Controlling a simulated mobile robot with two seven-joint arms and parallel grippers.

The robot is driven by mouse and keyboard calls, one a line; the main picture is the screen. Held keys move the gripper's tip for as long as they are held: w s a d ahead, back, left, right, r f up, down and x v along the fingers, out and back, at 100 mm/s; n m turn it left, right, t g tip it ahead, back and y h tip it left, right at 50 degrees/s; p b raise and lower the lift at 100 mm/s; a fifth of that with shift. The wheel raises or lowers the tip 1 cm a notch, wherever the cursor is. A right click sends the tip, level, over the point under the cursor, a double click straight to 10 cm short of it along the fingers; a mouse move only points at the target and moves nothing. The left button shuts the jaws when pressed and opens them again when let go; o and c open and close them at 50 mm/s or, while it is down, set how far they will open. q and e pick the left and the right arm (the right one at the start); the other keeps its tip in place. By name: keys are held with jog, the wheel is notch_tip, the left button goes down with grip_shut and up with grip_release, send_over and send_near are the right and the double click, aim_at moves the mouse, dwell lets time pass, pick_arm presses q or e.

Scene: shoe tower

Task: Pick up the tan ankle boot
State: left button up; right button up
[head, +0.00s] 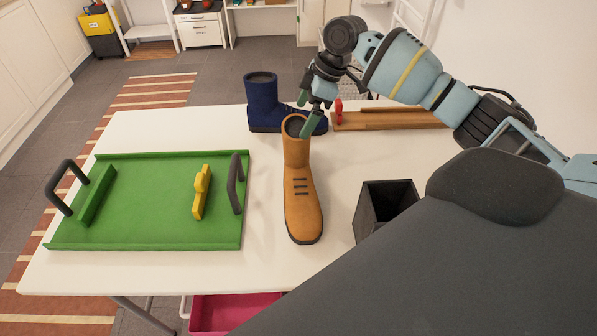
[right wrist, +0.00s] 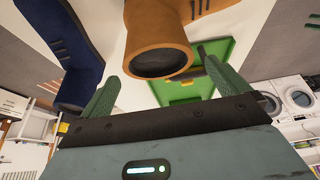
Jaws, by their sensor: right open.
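The tan ankle boot (head: 303,205) stands upright on the white table, its shaft opening at the far end and its toe towards me. My right gripper (head: 307,113) is open at the top of the boot's shaft. In the right wrist view the boot's dark opening and rim (right wrist: 158,40) show ahead of the open right gripper (right wrist: 158,72), between the lines of its two green fingers. I cannot tell whether a finger touches the boot. My left gripper is not in view.
A navy boot (head: 262,100) stands just behind, close to the right gripper. A green tray (head: 130,205) with dark handles and a yellow piece (head: 201,190) lies left. A dark open box (head: 372,213) stands right. A wooden rack (head: 390,119) with a red part lies at the back.

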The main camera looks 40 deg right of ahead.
aim_at(298, 126)
jog(key=shift+x, duration=2.75)
jog(key=shift+d, duration=0.15)
jog(key=c, duration=1.5)
jog(key=shift+o, duration=0.2)
jog(key=shift+w+r, duration=0.1)
